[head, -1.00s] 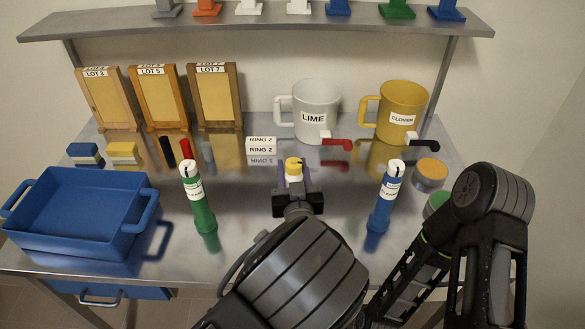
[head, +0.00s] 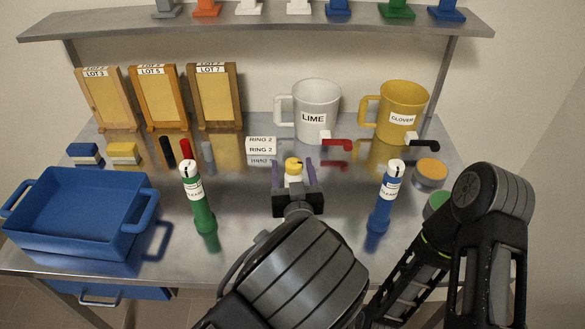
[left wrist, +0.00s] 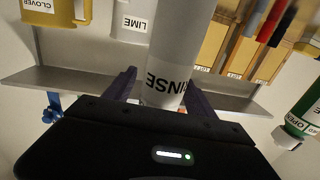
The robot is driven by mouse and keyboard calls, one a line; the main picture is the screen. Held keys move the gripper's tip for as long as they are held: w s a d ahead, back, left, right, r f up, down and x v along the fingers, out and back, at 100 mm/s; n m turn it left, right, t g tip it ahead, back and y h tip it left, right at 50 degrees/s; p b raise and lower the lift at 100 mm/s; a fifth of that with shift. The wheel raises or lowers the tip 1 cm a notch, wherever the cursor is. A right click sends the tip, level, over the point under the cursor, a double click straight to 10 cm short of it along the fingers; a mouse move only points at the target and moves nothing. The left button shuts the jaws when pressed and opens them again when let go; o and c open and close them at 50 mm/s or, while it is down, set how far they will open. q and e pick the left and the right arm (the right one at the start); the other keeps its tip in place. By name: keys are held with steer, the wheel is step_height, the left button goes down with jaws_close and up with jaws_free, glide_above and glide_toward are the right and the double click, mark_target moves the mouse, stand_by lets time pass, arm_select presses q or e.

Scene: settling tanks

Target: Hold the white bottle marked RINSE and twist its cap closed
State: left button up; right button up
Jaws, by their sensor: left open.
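The white bottle marked RINSE (left wrist: 175,75) stands between my left gripper's two fingers in the left wrist view, its label appearing upside down. In the head view, its yellow cap (head: 293,163) and a bit of white below it show past my left gripper (head: 293,173). The gripper is open, with one finger on each side of the bottle and a gap visible beside it. The bottle's lower part in the head view is hidden behind the gripper. My right arm is at the right of the head view, but its gripper does not show.
A green bottle (head: 198,200) stands to the left and a blue bottle (head: 384,205) to the right. A blue tray (head: 75,245) is at far left. Behind are the white LIME mug (head: 318,98), yellow CLOVER mug (head: 402,105) and wooden LOT boards (head: 212,95).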

arm_select(q)
steer(key=shift+s, duration=0.1)
steer(key=s+d, duration=0.1)
steer(key=s, duration=1)
steer(key=shift+s, duration=0.4)
steer(key=shift+o, duration=0.2)
steer(key=shift+d+f, duration=0.1)
steer(key=shift+f, duration=0.35)
steer(key=w, duration=0.8)
steer(key=w+a, duration=0.1)
steer(key=w, duration=0.3)
steer(key=shift+a, duration=0.1)
steer(key=shift+c, duration=0.4)
